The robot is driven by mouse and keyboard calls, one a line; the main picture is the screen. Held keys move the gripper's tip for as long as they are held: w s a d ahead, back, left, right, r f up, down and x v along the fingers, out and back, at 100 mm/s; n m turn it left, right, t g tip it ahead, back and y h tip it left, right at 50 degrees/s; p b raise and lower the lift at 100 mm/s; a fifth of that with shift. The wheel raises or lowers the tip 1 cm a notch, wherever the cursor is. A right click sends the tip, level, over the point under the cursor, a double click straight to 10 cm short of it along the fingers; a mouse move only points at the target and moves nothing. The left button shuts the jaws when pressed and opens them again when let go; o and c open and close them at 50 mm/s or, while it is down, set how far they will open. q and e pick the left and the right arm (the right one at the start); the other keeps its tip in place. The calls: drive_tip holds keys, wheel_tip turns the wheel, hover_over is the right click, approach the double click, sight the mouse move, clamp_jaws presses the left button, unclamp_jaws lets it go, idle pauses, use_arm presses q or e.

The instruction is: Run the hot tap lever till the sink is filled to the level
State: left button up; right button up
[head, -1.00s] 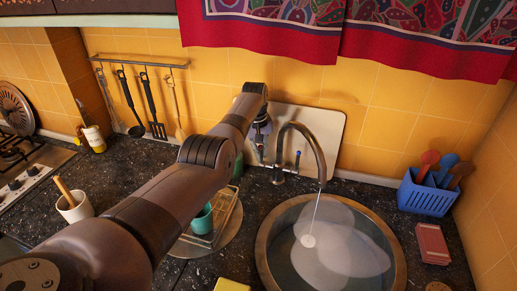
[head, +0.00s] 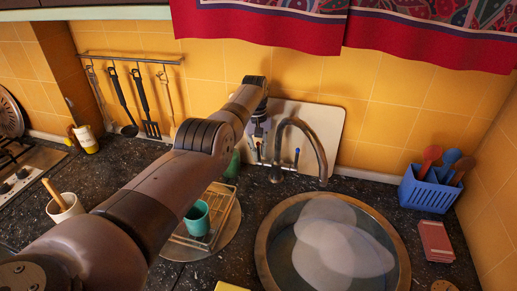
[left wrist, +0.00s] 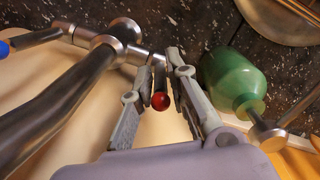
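The steel tap (head: 317,150) has a curved spout over the round sink (head: 262,240). No stream falls from the spout. Water with pale overlapping patches (head: 345,250) lies in the sink; its exact level against the rim is hard to judge. The hot lever with its red ball end (left wrist: 161,101) lies between the fingers of my left gripper (left wrist: 159,68) in the left wrist view. The fingers are apart, with gaps beside the lever. In the head view my left gripper (head: 259,130) is beside the tap's left side. The blue cold lever (head: 296,156) is on the right. My right gripper is out of view.
A green bottle-like object (left wrist: 232,80) stands close beside my left gripper. A teal cup (head: 198,217) is on a rack under my arm. A white board (head: 325,115) leans behind the tap. A blue utensil basket (head: 428,193) stands at right.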

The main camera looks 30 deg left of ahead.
use_arm(q)
drive_tip(key=shift+o, duration=1.4)
drive_tip(key=shift+w+r, duration=0.1)
drive_tip(key=shift+r, duration=0.05)
drive_tip(key=shift+r, duration=0.1)
drive_tip(key=r, duration=1.1)
drive_tip(key=shift+a+r, duration=0.3)
drive_tip(key=shift+r, duration=0.1)
drive_tip(key=shift+s+f, duration=0.1)
drive_tip(key=shift+s, duration=0.1)
